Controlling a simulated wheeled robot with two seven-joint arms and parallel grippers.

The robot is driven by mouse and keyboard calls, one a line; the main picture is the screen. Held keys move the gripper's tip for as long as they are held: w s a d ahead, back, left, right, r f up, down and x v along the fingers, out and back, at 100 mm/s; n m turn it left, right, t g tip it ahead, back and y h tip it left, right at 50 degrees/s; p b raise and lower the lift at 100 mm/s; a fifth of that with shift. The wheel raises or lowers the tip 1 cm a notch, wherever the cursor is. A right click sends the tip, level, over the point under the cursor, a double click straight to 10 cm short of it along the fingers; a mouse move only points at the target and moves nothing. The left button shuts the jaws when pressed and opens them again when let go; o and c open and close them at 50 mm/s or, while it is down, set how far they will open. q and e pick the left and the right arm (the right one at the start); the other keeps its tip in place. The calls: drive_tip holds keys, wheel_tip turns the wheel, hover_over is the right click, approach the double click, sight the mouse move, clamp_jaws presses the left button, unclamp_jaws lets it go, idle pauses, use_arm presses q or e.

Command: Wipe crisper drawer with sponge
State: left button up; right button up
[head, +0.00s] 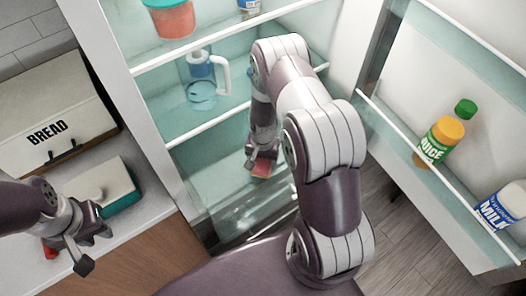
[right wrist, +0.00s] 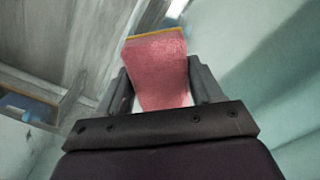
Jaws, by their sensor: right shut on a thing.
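The sponge (right wrist: 160,72) is pink with a yellow edge. My right gripper (right wrist: 160,90) is shut on it, with one dark finger on each side. In the head view the sponge (head: 262,170) shows small at the tip of my right gripper (head: 263,158), inside the lower part of the open fridge. The crisper drawer (head: 240,215) looks like the clear bin at the fridge bottom, below the sponge. I cannot tell whether the sponge touches it. My left gripper (head: 82,250) is over the counter at the left; its fingers appear spread, with nothing between them.
The fridge door (head: 450,100) stands open at the right with a juice bottle (head: 440,140) and a milk bottle (head: 503,203) in its racks. Shelves above hold a jug (head: 202,80) and a red container (head: 172,20). A bread box (head: 50,120) and a butter dish (head: 105,185) are on the counter.

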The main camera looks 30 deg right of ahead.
drive_tip(key=shift+d+r+p, duration=0.25)
drive_tip(key=shift+r+p, duration=0.3)
drive_tip(key=shift+r, duration=0.4)
drive_tip(key=shift+w+r+p, duration=0.1)
drive_tip(key=shift+r+p, duration=0.2)
drive_tip(key=shift+r, duration=0.05)
drive_tip(key=shift+a+r, duration=0.2)
drive_tip(key=shift+r, duration=0.2)
drive_tip(key=shift+d+f, duration=0.1)
